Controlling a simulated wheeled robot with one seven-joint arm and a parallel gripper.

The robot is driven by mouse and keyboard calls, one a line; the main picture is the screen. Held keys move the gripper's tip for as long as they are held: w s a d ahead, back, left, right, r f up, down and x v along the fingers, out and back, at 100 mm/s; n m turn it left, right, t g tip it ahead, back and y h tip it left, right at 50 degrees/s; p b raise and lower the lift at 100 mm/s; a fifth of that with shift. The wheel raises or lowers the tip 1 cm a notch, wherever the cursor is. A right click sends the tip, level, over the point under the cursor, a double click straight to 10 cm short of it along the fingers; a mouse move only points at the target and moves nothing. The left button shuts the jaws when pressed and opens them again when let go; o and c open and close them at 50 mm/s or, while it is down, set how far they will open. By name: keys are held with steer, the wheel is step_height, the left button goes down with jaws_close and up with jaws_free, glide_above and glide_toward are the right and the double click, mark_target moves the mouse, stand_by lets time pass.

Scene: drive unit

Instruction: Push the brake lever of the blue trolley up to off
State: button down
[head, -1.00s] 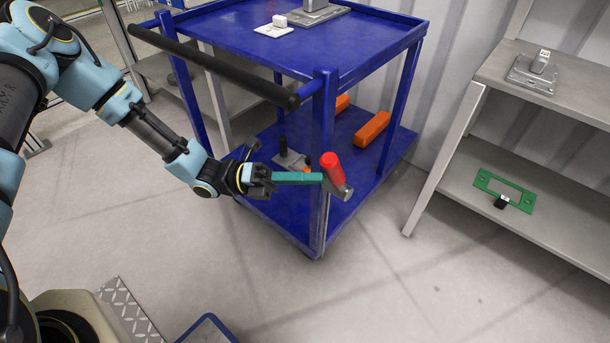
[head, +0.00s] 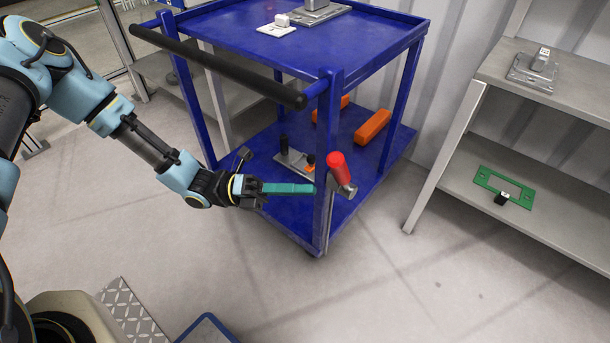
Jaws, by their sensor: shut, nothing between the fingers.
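The blue trolley (head: 375,40) stands in the middle of the head view, with a black push handle (head: 215,66) along its near side. Its brake lever, with a red grip (head: 340,167) and a grey metal arm, sits at the near right post (head: 323,215). The red grip is the upper end and leans a little to the left. My gripper (head: 314,189) is shut, its green fingers pointing right. The fingertips are just left of the post, below the height of the red grip. Whether they touch the post or the lever cannot be told.
The lower deck (head: 385,160) carries orange blocks (head: 373,127) and a grey part with a black knob. A grey shelf (head: 500,75) stands at the right, with a green frame (head: 503,187) on its lower board. Open floor lies in front.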

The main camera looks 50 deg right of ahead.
steer(key=b+v, duration=0.1)
steer(key=v, duration=0.9)
steer(key=shift+a+b, duration=0.2)
steer(key=shift+b, duration=0.1)
steer(key=shift+a+r, duration=0.1)
